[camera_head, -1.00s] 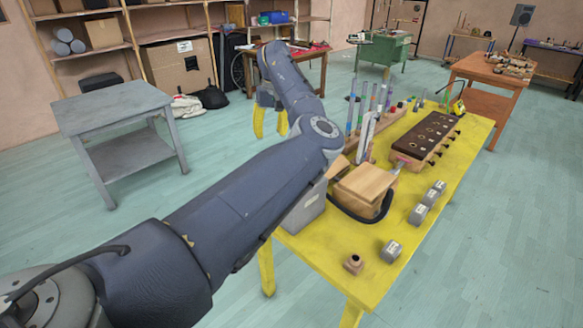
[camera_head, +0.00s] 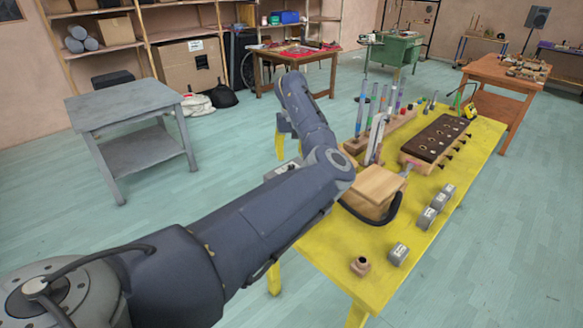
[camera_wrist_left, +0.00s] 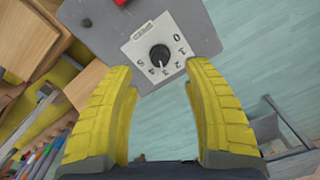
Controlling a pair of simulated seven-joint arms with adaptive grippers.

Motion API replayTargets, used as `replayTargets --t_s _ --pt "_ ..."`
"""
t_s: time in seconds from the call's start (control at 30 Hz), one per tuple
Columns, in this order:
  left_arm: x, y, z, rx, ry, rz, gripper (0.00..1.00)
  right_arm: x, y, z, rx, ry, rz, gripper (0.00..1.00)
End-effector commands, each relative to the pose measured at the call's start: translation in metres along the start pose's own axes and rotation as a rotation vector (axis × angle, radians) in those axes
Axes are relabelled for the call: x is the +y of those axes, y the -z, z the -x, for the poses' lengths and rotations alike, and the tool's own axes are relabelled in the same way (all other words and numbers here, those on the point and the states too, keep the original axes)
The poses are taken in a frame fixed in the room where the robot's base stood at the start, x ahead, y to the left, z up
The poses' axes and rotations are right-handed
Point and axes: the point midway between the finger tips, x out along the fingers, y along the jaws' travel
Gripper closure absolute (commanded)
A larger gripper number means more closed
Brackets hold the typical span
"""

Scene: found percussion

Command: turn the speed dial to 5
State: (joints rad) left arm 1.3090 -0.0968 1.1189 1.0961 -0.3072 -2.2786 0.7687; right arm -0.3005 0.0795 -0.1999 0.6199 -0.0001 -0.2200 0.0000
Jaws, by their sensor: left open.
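The speed dial (camera_wrist_left: 160,58) is a round black knob on a white plate (camera_wrist_left: 134,48) marked 0 to 5, in the upper middle of the left wrist view. I cannot tell surely which number its pointer faces. The plate sits on a grey box (camera_wrist_left: 198,28). In the head view my arm hides most of the box, and a pale bit of its top (camera_head: 284,170) shows. My left gripper (camera_wrist_left: 160,72) is open and empty, its yellow fingers on either side of the dial, apart from it. In the head view the gripper (camera_head: 291,147) hangs over the yellow table's left edge.
A red button (camera_wrist_left: 87,22) sits on the same box. On the yellow table (camera_head: 330,262) are a wooden block (camera_head: 374,190), a dark-topped rack (camera_head: 436,138), upright coloured rods (camera_head: 376,125) and grey weights (camera_head: 398,254). A grey side table (camera_head: 125,105) stands to the left.

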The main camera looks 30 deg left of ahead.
Motion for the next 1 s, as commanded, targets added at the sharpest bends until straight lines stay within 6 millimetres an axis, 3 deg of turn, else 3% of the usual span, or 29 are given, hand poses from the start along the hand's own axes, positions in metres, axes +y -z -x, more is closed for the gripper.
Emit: replayTargets --t_s 0.2,0.4,0.93,1.0 --pt "-0.001 0.0 -0.034 -0.001 0.002 -0.001 0.5 0.0 0.001 0.0 0.001 0.0 0.0 0.56" --pt "0.0 0.0 -0.052 -0.001 0.002 -0.002 0.5 0.0 0.001 0.0 0.001 0.0 0.0 0.56" --pt "0.0 0.0 -0.06 0.0 0.0 -0.001 0.49 0.0 0.001 0.0 0.001 0.0 0.0 0.56" --pt "0.0 0.0 -0.06 0.0 0.0 -0.001 0.57 0.0 0.001 0.0 0.001 0.0 0.0 0.56"
